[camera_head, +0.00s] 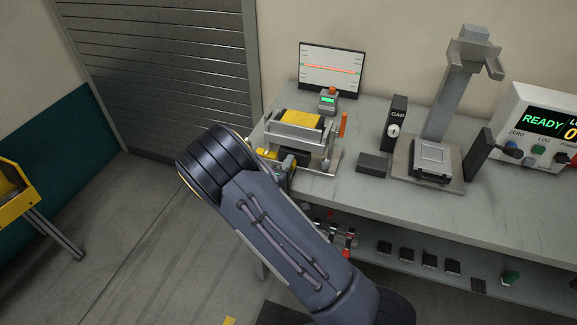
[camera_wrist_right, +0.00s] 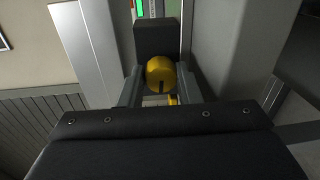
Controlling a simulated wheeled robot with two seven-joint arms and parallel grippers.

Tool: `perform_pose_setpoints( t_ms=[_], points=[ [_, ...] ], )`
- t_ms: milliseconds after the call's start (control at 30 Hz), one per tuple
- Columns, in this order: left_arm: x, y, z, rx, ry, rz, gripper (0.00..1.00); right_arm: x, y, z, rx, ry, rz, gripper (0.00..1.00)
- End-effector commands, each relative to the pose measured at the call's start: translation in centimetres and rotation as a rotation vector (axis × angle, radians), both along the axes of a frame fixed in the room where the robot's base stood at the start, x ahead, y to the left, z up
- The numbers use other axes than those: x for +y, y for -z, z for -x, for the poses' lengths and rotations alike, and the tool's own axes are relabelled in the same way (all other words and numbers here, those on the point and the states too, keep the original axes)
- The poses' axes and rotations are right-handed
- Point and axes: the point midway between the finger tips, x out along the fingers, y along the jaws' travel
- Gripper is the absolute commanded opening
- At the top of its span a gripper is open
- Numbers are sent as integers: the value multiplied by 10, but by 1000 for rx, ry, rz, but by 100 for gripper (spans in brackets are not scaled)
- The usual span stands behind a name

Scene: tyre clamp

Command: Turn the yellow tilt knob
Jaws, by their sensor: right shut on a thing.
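The yellow tilt knob (camera_wrist_right: 161,75) is round with a dark mark at its lower edge. In the right wrist view it sits between the two grey fingers of my right gripper (camera_wrist_right: 160,84), which is shut on it. In the head view the knob (camera_head: 266,154) shows as a small yellow piece at the left front of a metal fixture (camera_head: 296,133) with a yellow top. My right arm hides most of the gripper (camera_head: 278,166) there. My left gripper is not in view.
The grey workbench (camera_head: 365,197) also carries a screen (camera_head: 330,69), a GAP box (camera_head: 395,122), a metal stand (camera_head: 452,100) and a READY display unit (camera_head: 540,124). An orange handle (camera_head: 343,124) stands right of the fixture. A lower shelf holds several dark blocks.

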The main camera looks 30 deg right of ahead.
Motion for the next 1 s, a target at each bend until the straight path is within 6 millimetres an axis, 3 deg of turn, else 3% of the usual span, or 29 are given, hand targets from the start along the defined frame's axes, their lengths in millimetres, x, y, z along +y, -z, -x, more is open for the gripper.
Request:
perform_pose_setpoints(
  t_ms=[367, 400, 533, 1000],
  points=[
    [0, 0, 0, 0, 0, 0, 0, 1, 1, 0, 4, -1, 0, 8],
    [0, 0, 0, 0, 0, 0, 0, 1, 1, 0, 4, -1, 0, 34],
    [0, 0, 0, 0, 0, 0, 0, 1, 1, 0, 4, -1, 0, 51],
    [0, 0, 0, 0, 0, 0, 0, 0, 3, 1, 9, -1, -3, 52]
  ],
)
